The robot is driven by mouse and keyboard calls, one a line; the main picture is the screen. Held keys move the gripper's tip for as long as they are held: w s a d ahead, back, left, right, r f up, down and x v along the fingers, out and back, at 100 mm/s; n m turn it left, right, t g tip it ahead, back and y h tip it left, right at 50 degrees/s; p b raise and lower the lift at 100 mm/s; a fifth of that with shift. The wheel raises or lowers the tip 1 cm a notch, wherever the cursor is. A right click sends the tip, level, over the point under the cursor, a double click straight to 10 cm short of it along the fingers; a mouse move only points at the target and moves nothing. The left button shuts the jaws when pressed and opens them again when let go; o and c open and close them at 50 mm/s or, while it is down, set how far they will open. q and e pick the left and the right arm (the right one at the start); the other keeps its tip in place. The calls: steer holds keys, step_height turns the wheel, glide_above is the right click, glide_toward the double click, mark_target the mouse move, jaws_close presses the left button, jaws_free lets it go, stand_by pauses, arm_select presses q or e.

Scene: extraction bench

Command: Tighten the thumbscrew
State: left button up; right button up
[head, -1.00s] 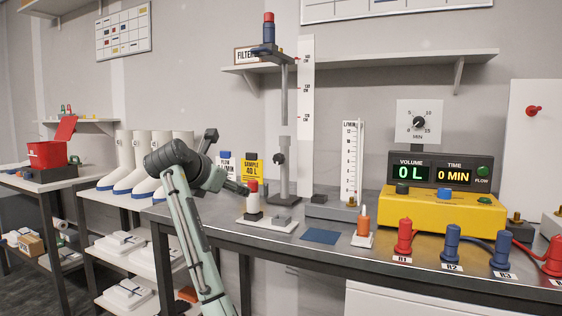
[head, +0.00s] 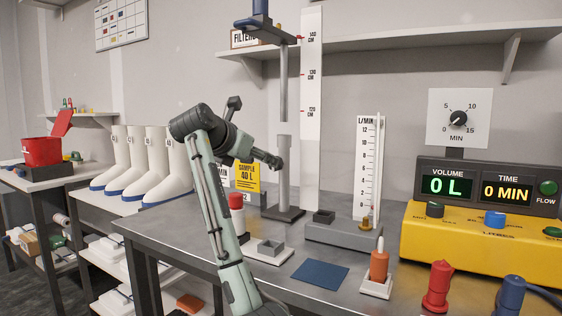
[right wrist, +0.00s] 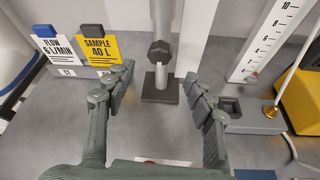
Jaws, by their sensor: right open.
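The thumbscrew is a dark faceted knob (right wrist: 160,50) on the lower tube of the upright stand (right wrist: 158,90). In the head view the thumbscrew (head: 277,163) shows at the stand's left side, where a dark finger of my right gripper (head: 252,130) overlaps or nearly meets it in the picture. In the right wrist view my right gripper (right wrist: 159,73) is open and empty, its two fingers spread. The thumbscrew lies ahead, between the lines of the fingers and beyond their tips, with no contact visible. My left gripper is in neither view.
Yellow sample card (head: 247,176) stands left of the stand. A grey flow-meter base (head: 345,232) with an upright scale stands to its right. A red-capped bottle (head: 236,212), blue mat (head: 319,274) and orange bottle (head: 379,264) occupy the bench front.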

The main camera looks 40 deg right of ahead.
steer(key=x, duration=0.8)
steer(key=shift+p, duration=0.35)
steer(key=shift+d, duration=0.1)
steer(key=c, duration=0.9)
steer(key=shift+c, duration=1.2)
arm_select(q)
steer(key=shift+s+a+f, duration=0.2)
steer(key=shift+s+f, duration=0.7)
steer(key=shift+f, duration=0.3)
